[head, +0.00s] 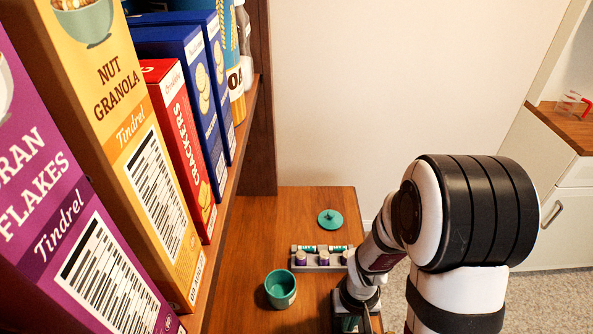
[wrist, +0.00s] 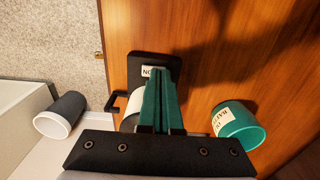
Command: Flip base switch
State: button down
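In the wrist view a dark base plate (wrist: 150,62) with a white label, partly legible as "NO", lies on the wooden surface. A white round part (wrist: 133,103) and a black bar or handle (wrist: 100,103) show at its near side, partly behind my gripper. I cannot make out a switch. My gripper (wrist: 164,65) has two green fingers lying close together, apparently shut with nothing seen between them. In this view they overlap the plate's near right part; contact cannot be told. In the head view my gripper (head: 352,324) is low at the bottom edge, largely hidden by my arm.
A teal cup (head: 281,289) stands left of my gripper; it also shows in the wrist view (wrist: 238,127). Behind it are a grey rack (head: 322,266) with small items and a teal lid (head: 330,218). Cereal boxes (head: 140,150) fill the left shelf.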

notch_tip(320, 180, up, 6)
jog(key=shift+r, duration=0.55)
